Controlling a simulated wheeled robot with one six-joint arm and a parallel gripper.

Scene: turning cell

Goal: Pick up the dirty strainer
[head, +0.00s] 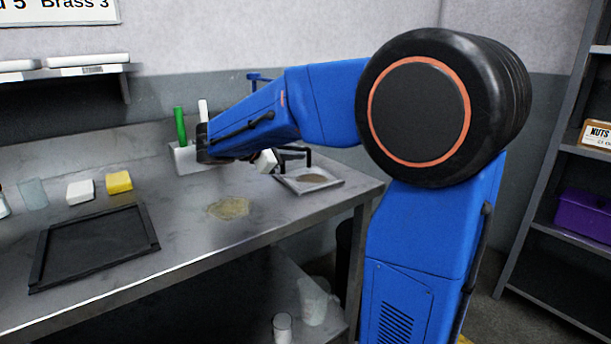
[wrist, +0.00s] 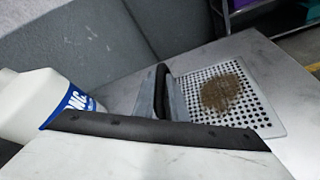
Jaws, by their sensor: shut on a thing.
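The dirty strainer (head: 308,180) is a flat, square metal plate at the right end of the bench, with a brown patch on it. In the wrist view the strainer (wrist: 250,112) shows its rows of holes and a brown crust in the middle. My gripper (head: 293,155) is at its back left edge, with dark fingers, shut on the strainer. The exact place of the grip is hidden between the fingers. I cannot tell whether the strainer is clear of the bench top.
A white bottle with a blue label (wrist: 38,105) stands close to my gripper. The bench (head: 200,245) also bears a black tray (head: 95,245), a yellow sponge (head: 119,182), a white block (head: 80,192) and a brown stain (head: 229,207). A shelf (head: 570,235) stands at right.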

